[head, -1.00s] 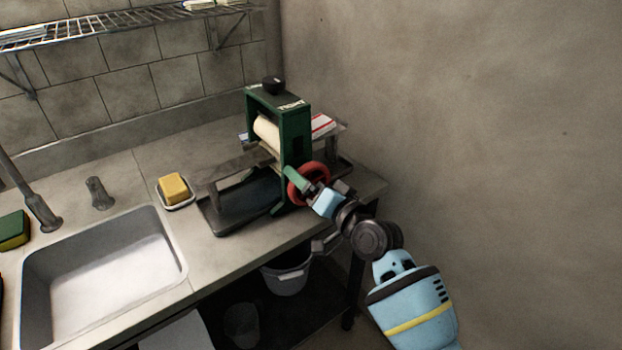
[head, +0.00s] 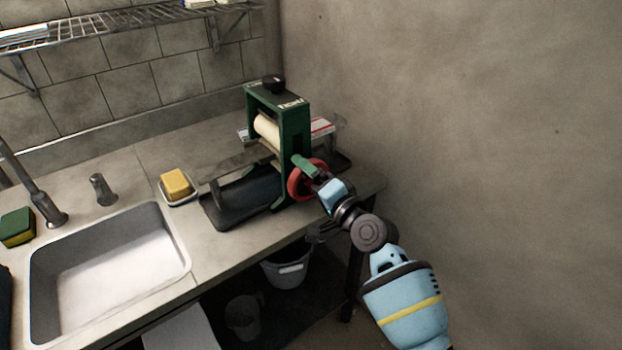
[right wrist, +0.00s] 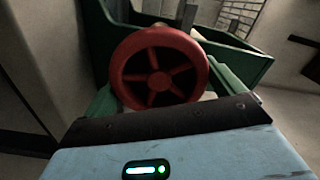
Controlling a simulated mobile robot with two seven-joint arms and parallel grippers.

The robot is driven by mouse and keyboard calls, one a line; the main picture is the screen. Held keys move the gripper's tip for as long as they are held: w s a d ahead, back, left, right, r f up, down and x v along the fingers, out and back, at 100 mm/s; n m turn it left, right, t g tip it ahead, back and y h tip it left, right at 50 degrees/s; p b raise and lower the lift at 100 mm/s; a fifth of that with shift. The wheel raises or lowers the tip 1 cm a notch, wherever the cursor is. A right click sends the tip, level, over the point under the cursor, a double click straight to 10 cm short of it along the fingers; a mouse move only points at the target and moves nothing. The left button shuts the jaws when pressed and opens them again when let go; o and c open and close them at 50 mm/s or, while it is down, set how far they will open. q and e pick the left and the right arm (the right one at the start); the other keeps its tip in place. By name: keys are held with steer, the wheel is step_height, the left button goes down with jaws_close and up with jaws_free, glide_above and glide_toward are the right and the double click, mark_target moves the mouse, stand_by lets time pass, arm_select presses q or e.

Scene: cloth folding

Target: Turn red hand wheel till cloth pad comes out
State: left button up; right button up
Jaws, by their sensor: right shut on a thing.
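The red hand wheel (head: 296,188) is on the right side of the green roller press (head: 294,125), which has a cream roller (head: 267,131). In the right wrist view the wheel (right wrist: 159,68) shows face-on with its spokes. My right gripper (head: 308,169) is shut on the wheel. Its green fingers show on both sides of the wheel in the right wrist view; the exact contact is hidden. A red and white cloth pad (head: 321,126) shows behind the press, partly hidden by it. The front tray (head: 245,210) shows no pad. My left gripper is not in view.
The press stands at the counter's right end, near the wall. A yellow block on a white dish (head: 179,197) lies left of it, then a sink (head: 105,265) and a green-yellow sponge (head: 17,228). A bucket (head: 287,270) stands below the counter.

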steer(key=o, duration=0.6)
steer(key=shift+o, duration=0.2)
steer(key=v, duration=0.7)
steer(key=shift+s+d+p, duration=0.2)
steer(key=shift+s+p, duration=0.1)
steer(key=shift+p, duration=0.05)
